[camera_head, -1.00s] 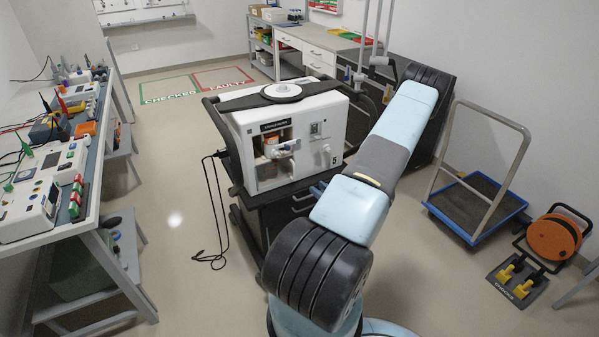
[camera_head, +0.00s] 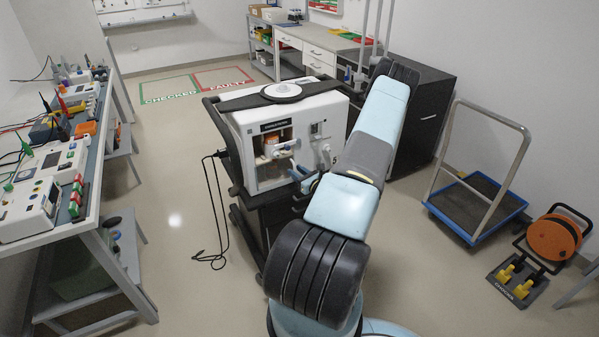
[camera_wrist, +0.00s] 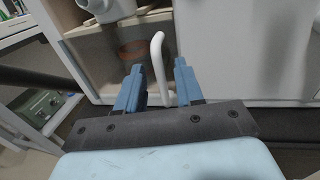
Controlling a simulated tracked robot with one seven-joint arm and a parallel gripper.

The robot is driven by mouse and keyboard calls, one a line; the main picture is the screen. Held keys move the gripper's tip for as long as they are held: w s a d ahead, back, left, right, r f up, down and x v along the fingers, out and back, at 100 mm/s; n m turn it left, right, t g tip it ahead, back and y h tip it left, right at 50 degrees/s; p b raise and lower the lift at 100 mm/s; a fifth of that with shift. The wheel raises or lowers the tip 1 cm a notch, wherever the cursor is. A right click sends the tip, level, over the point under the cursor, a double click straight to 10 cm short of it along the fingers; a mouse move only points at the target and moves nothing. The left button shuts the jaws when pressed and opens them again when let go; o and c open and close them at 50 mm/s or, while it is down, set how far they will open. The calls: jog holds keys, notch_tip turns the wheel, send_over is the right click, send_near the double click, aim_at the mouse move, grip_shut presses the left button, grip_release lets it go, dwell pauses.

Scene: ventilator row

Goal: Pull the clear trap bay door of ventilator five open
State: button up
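Ventilator five (camera_head: 325,128) is a white box marked 5 on a dark cart. Its front has a bay (camera_head: 270,172) with an orange-brown item inside; the clear door pane is hard to make out. In the wrist view a white upright bar handle (camera_wrist: 158,50) stands at the bay front, beside a brownish cup-like item (camera_wrist: 131,50) behind it. My gripper (camera_wrist: 158,72) has its two blue fingers apart, with the handle in the gap between them, closer to the left finger. Contact is not visible. In the head view my gripper (camera_head: 304,178) is at the bay's lower right.
A white port (camera_wrist: 108,10) juts out above left of the handle. A black cable (camera_head: 213,215) hangs at the cart's left. A workbench (camera_head: 75,215) stands left, a blue trolley (camera_head: 470,218) and an orange reel (camera_head: 555,240) right.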

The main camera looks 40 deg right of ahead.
jog(key=shift+w, duration=0.1)
jog(key=shift+c, duration=0.4)
grip_shut()
dwell(0.9)
